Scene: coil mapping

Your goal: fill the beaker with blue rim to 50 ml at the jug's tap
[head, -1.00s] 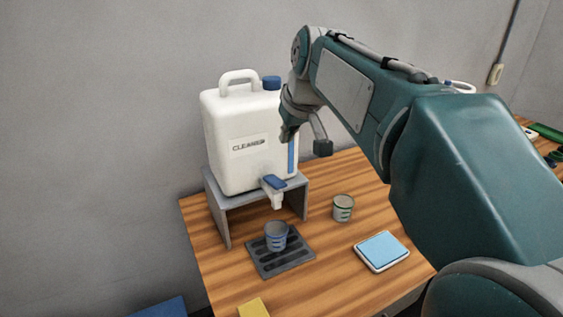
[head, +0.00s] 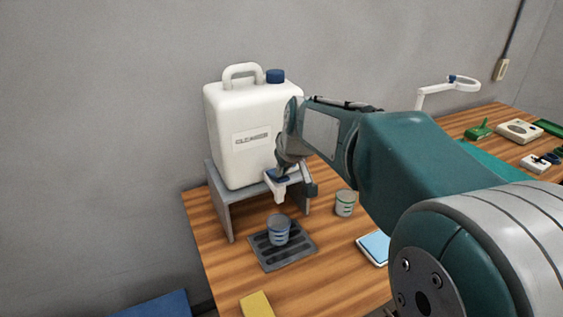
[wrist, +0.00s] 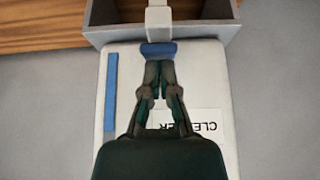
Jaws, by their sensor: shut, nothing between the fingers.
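The white jug (head: 240,130), labelled CLEANER, stands on a grey stand (head: 223,205). Its tap has a blue lever (head: 275,176) and a white spout (head: 280,194). The beaker with blue rim (head: 278,229) stands upright on the dark drip tray (head: 268,262) below the tap. Its liquid level cannot be made out. My gripper (wrist: 159,63) is shut and empty, with its fingertips at the blue tap lever (wrist: 158,49) in the wrist view. I cannot tell whether they touch it. In the head view my wrist partly hides the tap.
A beaker with green rim (head: 345,203) stands right of the tray. A pale blue-topped pad (head: 374,247) lies near the front right, partly behind my arm. A yellow block (head: 256,304) lies at the front edge. Several tools lie at the far right.

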